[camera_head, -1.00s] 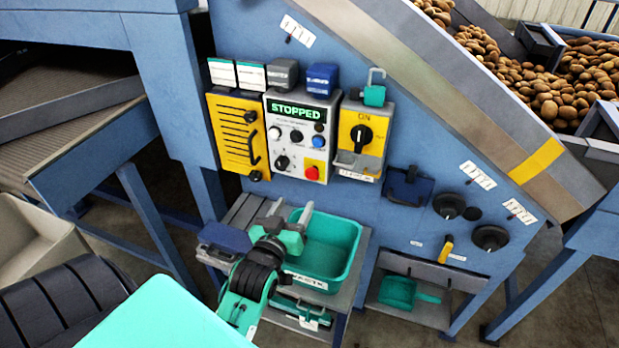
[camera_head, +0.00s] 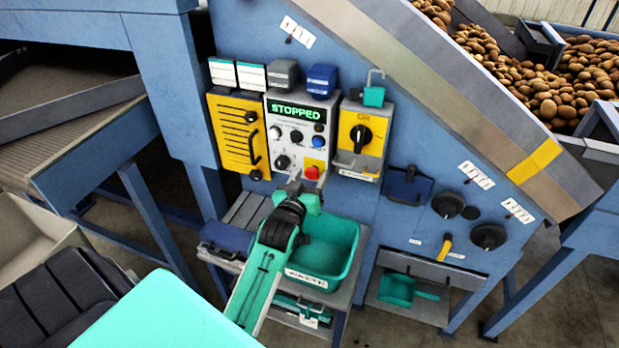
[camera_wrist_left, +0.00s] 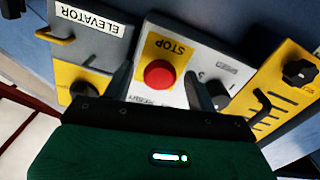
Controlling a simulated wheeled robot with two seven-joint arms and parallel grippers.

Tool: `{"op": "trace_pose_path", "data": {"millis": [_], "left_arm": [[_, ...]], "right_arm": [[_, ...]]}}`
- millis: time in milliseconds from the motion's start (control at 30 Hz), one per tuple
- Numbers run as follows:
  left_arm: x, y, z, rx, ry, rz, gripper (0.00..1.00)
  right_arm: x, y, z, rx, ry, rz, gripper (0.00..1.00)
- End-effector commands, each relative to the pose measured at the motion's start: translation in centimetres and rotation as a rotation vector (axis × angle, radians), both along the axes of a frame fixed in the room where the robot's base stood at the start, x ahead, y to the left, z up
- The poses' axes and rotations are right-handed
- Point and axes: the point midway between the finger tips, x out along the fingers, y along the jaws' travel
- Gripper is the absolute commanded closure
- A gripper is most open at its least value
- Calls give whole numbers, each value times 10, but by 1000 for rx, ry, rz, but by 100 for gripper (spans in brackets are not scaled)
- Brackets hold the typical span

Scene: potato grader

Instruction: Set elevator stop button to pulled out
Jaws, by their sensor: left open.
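The red stop button (camera_head: 312,172) sits on a yellow plate at the lower right of the white control panel (camera_head: 275,145), whose display reads STOPPED. In the left wrist view the button (camera_wrist_left: 160,74) is under the word STOP, which appears upside down. My left gripper (camera_head: 308,180) is just below the panel in the head view, fingers pointing up at it. In the left wrist view its open fingers (camera_wrist_left: 158,85) stand apart on either side of the button, with nothing between them touching it visibly. My right gripper is not in view.
A yellow slotted cover (camera_head: 238,135) is left of the panel and a yellow rotary switch box (camera_head: 361,140) is right of it. A green waste bin (camera_head: 345,270) stands under my left wrist. A black knob (camera_wrist_left: 218,95) is close beside one finger.

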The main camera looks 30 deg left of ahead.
Motion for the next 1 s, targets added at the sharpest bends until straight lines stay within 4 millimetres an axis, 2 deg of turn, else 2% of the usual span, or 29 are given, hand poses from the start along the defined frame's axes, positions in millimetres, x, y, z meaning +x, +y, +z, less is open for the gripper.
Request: {"op": "trace_pose_path", "data": {"millis": [100,300,400,633,700,800,1000], "left_arm": [[0,0,0,0,0,0,44],[0,0,0,0,0,0,84],[0,0,0,0,0,0,100],[-9,-2,2,-1,2,0,100],[-15,-4,2,-3,4,0,100],[-19,-5,0,-3,3,0,100],[-19,-5,-1,-2,2,1,100]], "right_arm": [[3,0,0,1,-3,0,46],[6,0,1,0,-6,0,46],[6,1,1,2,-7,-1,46],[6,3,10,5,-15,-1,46],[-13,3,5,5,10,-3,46],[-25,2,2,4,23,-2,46],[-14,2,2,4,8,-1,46]]}}
